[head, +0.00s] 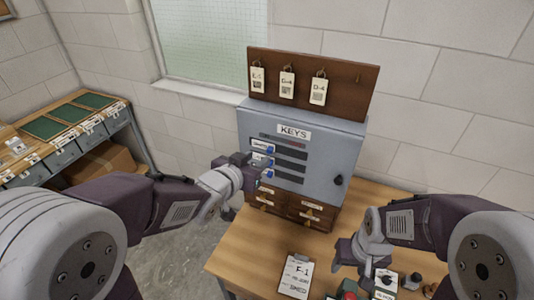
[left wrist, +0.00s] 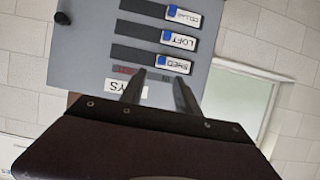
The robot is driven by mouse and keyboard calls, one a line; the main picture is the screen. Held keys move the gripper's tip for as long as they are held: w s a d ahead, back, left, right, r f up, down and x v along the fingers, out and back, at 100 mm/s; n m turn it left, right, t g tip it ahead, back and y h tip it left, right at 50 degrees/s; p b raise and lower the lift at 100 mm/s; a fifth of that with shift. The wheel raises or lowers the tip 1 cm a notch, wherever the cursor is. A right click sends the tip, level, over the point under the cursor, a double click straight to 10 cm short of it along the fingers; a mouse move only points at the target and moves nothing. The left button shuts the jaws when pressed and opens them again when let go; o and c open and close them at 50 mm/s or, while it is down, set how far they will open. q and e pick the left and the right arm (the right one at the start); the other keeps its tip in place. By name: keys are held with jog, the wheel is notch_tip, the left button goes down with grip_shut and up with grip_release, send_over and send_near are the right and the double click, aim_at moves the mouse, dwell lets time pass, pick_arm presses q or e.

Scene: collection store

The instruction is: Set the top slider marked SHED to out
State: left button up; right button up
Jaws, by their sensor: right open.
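The grey KEYS cabinet (head: 315,160) stands on the wooden desk. Its front has three dark slots, each with a white label and blue tab at the left end in the head view. The top slider (head: 261,145) reads SHED in the left wrist view (left wrist: 175,63), where the cabinet appears upside down; LOFT (left wrist: 179,40) and another label (left wrist: 183,16) are beyond it. My left gripper (head: 248,168) is at the cabinet's left front. Its fingers (left wrist: 158,88) are apart and empty, pointing toward the SHED slider; contact cannot be told. My right gripper (head: 352,258) is open above the desk.
A brown board (head: 340,90) with several hanging tags rises behind the cabinet. Small wooden drawers (head: 308,213) sit below it. A clipboard (head: 296,275) marked F-1 and small items lie on the desk (head: 245,255). A shelf unit (head: 60,150) stands at left.

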aim_at(269, 150)
pick_arm(q)
jog(key=p+x, duration=0.1)
jog(key=x, duration=0.7)
jog(key=shift+w+f, duration=0.2)
jog(key=shift+w, duration=0.2)
grip_shut()
dwell(0.8)
